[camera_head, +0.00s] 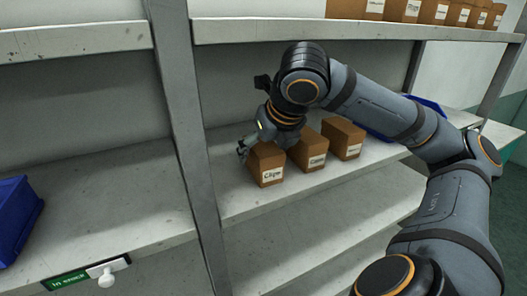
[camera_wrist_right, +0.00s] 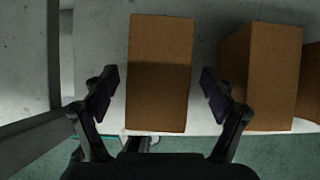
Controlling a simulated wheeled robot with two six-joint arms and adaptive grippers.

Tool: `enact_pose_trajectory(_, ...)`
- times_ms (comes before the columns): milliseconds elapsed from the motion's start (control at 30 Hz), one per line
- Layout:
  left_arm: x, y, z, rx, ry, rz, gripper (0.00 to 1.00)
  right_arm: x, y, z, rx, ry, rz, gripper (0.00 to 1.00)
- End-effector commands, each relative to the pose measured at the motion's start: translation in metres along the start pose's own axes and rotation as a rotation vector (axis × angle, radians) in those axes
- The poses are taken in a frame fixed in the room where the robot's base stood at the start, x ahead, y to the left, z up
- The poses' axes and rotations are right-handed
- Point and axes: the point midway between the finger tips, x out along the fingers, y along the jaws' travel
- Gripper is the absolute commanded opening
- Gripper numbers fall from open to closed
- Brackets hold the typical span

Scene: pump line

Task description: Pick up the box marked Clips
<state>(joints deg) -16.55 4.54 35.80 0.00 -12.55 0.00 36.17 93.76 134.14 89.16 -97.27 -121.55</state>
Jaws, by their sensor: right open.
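The box marked Clips (camera_head: 267,165) is a brown carton with a white label, standing on the middle shelf near the upright post. It is the leftmost of three boxes. In the right wrist view the box (camera_wrist_right: 160,85) lies centred between the fingers, seen from above. My right gripper (camera_head: 246,145) is open at the box, with a finger showing at its upper left; in the wrist view the right gripper (camera_wrist_right: 160,93) has one finger on each side, with gaps to the box. My left gripper is not in view.
Two more brown boxes, a middle one (camera_head: 314,151) and a right one (camera_head: 344,138), stand close to the right. A grey post (camera_head: 183,120) rises on the left. A blue bin (camera_head: 14,217) sits on the left shelf. The upper shelf (camera_head: 300,31) holds several boxes.

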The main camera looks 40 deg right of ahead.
Motion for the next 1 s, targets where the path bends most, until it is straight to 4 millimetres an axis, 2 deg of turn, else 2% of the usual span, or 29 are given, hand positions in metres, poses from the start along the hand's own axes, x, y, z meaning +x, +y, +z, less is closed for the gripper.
enact_pose_trajectory(33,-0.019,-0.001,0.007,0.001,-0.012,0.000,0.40,-0.002,0.000,0.013,0.002,0.008,0.000,0.85)
enact_pose_trajectory(100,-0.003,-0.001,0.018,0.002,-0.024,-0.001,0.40,0.021,0.000,0.005,0.001,0.005,0.001,0.85)
enact_pose_trajectory(200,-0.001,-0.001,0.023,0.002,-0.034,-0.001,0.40,0.031,0.000,0.006,0.000,0.003,0.001,0.85)
enact_pose_trajectory(467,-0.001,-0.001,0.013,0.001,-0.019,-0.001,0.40,0.034,0.000,0.008,0.000,0.000,0.000,0.85)
enact_pose_trajectory(900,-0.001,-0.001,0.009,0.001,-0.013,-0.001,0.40,0.034,0.000,0.008,0.001,0.000,0.000,0.27)
enact_pose_trajectory(967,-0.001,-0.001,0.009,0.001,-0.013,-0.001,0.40,0.034,0.000,0.007,0.001,0.000,0.000,0.18)
enact_pose_trajectory(1000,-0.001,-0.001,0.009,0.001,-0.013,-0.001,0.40,0.034,0.000,0.008,0.001,0.000,0.000,0.17)
